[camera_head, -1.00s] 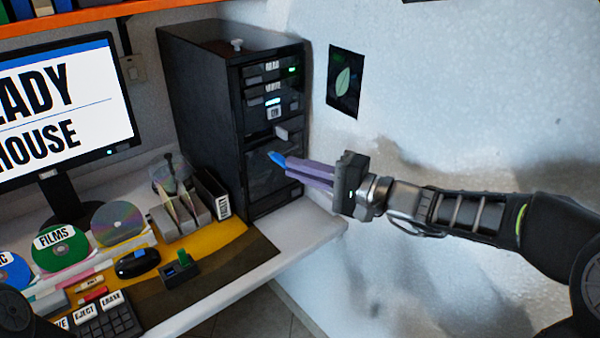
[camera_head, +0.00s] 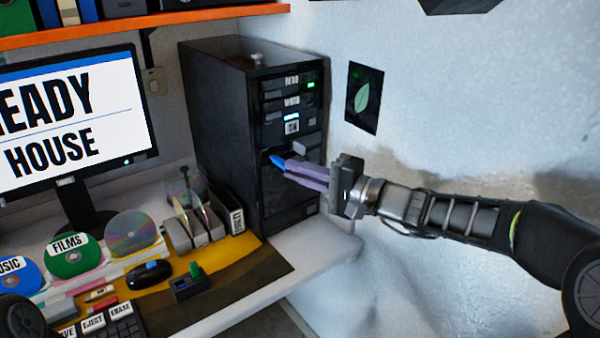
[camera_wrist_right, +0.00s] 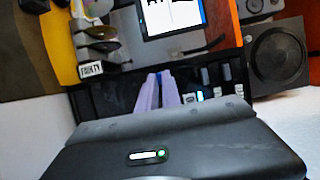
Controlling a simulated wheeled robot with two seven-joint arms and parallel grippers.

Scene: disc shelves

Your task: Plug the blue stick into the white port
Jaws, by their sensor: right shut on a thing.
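The blue stick (camera_head: 276,159) is between the fingertips of my right gripper (camera_head: 287,163), whose purple fingers are shut on it. It points left at the front of the black computer tower (camera_head: 215,110). Its tip overlaps the front panel in the head view; I cannot tell whether it touches. A small pale block (camera_head: 300,148) sticks out of the panel just above the fingers. I cannot make out whether this is the white port. In the right wrist view the purple fingers (camera_wrist_right: 157,92) reach toward the tower, and the stick is barely visible. My left gripper is not in view.
A dark holder with a green stick (camera_head: 195,269) stands on the desk near a black mouse (camera_head: 148,272). Disc racks (camera_head: 190,232) stand left of the tower. The monitor (camera_head: 75,120) is further left. The wall is on the right.

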